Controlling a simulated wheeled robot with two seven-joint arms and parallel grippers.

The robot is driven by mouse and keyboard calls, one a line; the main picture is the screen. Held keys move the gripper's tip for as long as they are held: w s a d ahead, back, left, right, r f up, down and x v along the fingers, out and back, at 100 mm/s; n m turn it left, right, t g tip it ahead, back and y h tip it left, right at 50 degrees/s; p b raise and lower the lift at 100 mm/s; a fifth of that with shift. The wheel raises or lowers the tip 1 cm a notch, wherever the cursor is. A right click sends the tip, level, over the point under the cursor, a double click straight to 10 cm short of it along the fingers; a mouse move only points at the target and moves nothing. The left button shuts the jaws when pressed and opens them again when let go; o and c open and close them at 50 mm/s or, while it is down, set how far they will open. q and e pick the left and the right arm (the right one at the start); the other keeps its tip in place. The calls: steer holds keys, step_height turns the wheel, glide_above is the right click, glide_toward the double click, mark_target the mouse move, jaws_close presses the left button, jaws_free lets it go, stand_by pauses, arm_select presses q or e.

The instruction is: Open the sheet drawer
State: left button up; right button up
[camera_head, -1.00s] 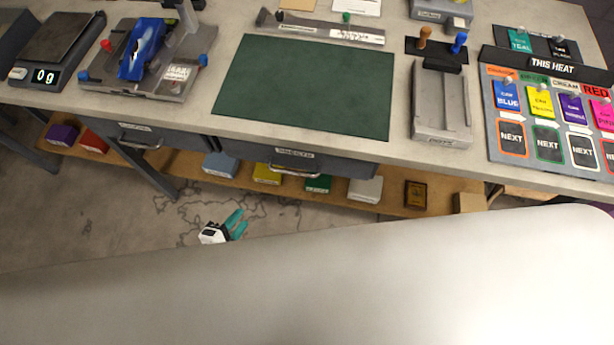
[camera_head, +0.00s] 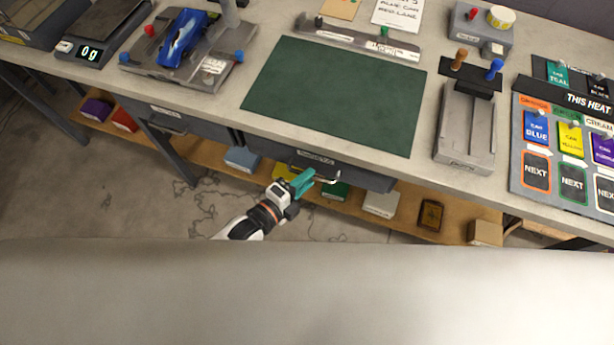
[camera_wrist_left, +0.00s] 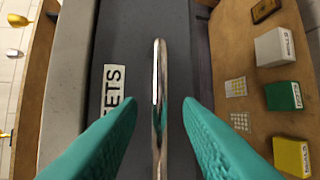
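The sheet drawer (camera_head: 350,176) is a dark grey drawer under the table, below the green mat, and looks closed. In the left wrist view its front (camera_wrist_left: 125,60) carries a white label (camera_wrist_left: 115,88) ending in "EETS". Its metal bar handle (camera_head: 325,178) also shows in the left wrist view (camera_wrist_left: 160,95), lying between my fingers. My left gripper (camera_head: 310,178) has teal fingers and is at the handle. In the left wrist view the left gripper (camera_wrist_left: 160,105) is open, with a gap on each side of the bar. My right gripper is not in view.
A second drawer (camera_head: 190,122) with a handle is to the left. The table's front edge (camera_head: 235,108) overhangs the drawers. A low wooden shelf (camera_head: 210,155) holds several coloured boxes, including a white one (camera_head: 381,203). The floor in front is clear.

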arm_select(q)
steer(key=shift+w+d+f, duration=0.1)
steer(key=shift+w+d, duration=0.2)
steer(key=shift+w, duration=0.05)
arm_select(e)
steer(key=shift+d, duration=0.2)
arm_select(q)
jaws_close()
